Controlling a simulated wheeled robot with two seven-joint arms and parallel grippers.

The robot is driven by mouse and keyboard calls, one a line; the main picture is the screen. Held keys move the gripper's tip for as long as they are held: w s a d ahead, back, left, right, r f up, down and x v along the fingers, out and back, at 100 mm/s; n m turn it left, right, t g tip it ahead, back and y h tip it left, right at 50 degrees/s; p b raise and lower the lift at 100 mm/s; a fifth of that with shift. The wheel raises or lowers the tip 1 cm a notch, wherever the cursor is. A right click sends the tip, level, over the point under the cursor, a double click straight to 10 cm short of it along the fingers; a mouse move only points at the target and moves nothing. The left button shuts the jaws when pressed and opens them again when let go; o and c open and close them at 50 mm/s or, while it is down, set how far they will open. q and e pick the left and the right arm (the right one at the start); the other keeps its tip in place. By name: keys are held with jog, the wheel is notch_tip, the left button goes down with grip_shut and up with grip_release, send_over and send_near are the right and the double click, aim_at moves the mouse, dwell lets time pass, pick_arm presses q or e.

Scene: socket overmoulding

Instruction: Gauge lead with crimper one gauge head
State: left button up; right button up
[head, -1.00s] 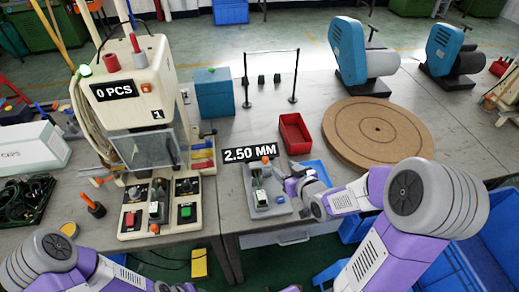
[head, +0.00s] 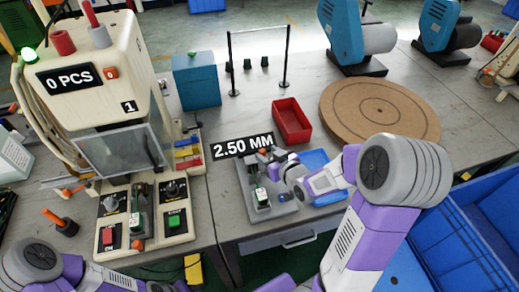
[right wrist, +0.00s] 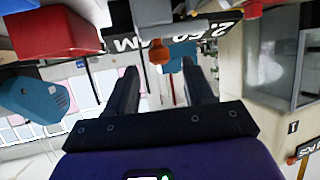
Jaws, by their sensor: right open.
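The gauge (head: 283,210) is a grey fixture on the table under a black "2.50 MM" sign (head: 241,146). An orange knob (head: 262,152) is at its far end, and a small white-and-green piece (head: 261,197) sits on it. My right gripper (head: 277,160) is at the gauge's far right side. In the right wrist view its fingers (right wrist: 160,85) are apart and empty, with the orange knob (right wrist: 158,50) beyond, between their lines. The cream crimper (head: 95,85) stands left, reading "0 PCS". I cannot make out a lead. My left gripper is outside the picture.
A red bin (head: 292,120) and a round brown board (head: 380,112) lie behind and right of the gauge. A blue tray (head: 318,160) is beside my right wrist. A teal box (head: 196,80) stands behind. Blue crates (head: 490,200) stand at the right.

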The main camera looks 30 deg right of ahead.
aim_at(263, 151)
jog(key=b+x, duration=0.1)
jog(key=x, duration=0.4)
jog(key=shift+w+f, duration=0.15)
jog(key=shift+w, duration=0.2)
jog(key=shift+c, duration=0.4)
grip_shut()
